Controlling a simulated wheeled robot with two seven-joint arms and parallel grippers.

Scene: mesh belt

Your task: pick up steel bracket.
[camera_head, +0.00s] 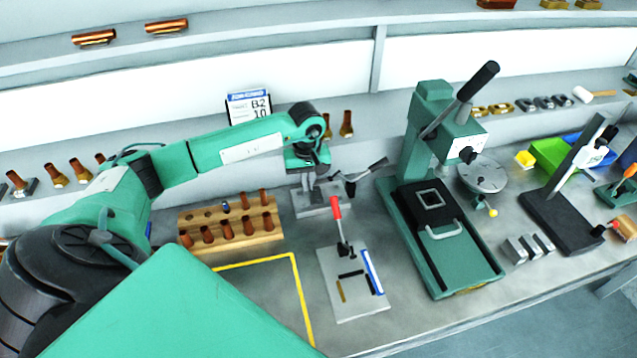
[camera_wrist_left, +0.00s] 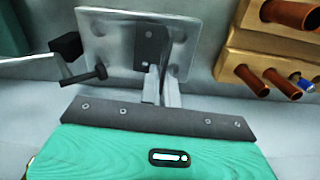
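My left gripper (camera_head: 314,188) points down over a small grey fixture plate (camera_head: 300,208) near the back of the bench. In the left wrist view its two pale fingers (camera_wrist_left: 161,84) are close together, with a thin dark strip between them. A dark grey piece with two holes (camera_wrist_left: 151,46), which looks like the steel bracket, lies on the fixture plate (camera_wrist_left: 100,30) at the fingertips. Whether the fingers press on it I cannot tell. In the head view the arm and gripper hide most of this piece. My right gripper is out of view.
A black-handled clamp (camera_head: 352,180) stands right beside the gripper. A wooden rack (camera_head: 265,238) with copper-coloured parts is to the left. A red-handled fixture (camera_head: 350,308) is in front, a green press (camera_head: 465,270) to the right. The yellow-marked area (camera_head: 297,275) is clear.

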